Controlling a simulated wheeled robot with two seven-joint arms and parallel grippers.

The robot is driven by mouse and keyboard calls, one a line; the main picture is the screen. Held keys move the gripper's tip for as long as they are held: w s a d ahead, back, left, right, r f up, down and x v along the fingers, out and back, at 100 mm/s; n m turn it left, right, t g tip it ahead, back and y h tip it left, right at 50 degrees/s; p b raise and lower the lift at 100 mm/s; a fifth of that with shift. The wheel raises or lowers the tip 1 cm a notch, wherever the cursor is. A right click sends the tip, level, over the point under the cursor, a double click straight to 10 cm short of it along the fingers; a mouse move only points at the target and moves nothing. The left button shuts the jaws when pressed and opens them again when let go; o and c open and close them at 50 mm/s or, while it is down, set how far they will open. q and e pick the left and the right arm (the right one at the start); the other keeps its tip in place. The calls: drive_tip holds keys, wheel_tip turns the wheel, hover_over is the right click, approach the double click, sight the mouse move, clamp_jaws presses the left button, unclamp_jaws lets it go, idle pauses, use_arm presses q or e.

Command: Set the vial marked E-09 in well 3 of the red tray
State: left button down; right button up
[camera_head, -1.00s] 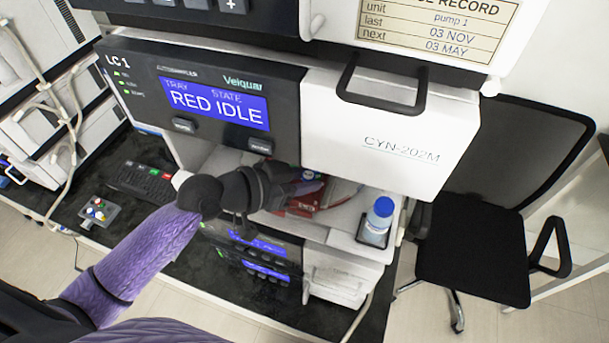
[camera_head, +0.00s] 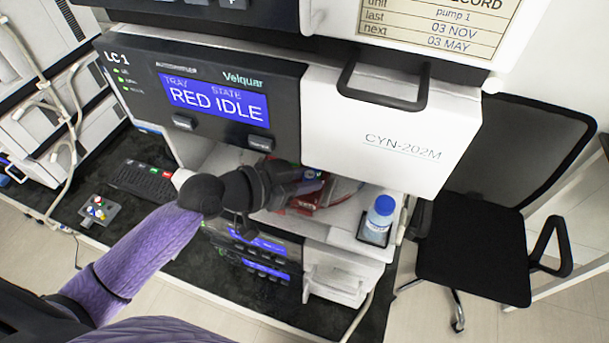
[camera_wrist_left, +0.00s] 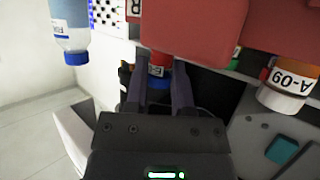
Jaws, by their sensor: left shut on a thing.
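My left gripper (camera_head: 300,182) reaches into the open bay of the LC 1 unit, over the red tray (camera_head: 304,204). In the left wrist view its two fingers (camera_wrist_left: 158,92) are shut on a vial (camera_wrist_left: 158,71) with a blue cap and a red-and-white label. Only part of that label shows, so I cannot read its full mark. The red tray (camera_wrist_left: 205,30) fills the top of that view, close to the held vial. Its well numbers are not readable, and I cannot tell whether the vial touches it. My right gripper is not in view.
A vial marked A-09 (camera_wrist_left: 290,82) with orange contents shows at the right of the wrist view. A blue-capped bottle (camera_head: 380,217) stands in a holder at the bay's right. The unit's front panel (camera_head: 215,95), reading RED IDLE, overhangs the bay.

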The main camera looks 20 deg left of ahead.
use_arm(q)
drive_tip(key=shift+f+b, duration=0.55)
drive_tip(key=shift+f, duration=0.15)
drive_tip(key=shift+f, duration=0.2)
drive_tip(key=shift+c, duration=2)
unclamp_jaws()
drive_tip(key=b+v, duration=0.2)
drive_tip(key=v, duration=0.8)
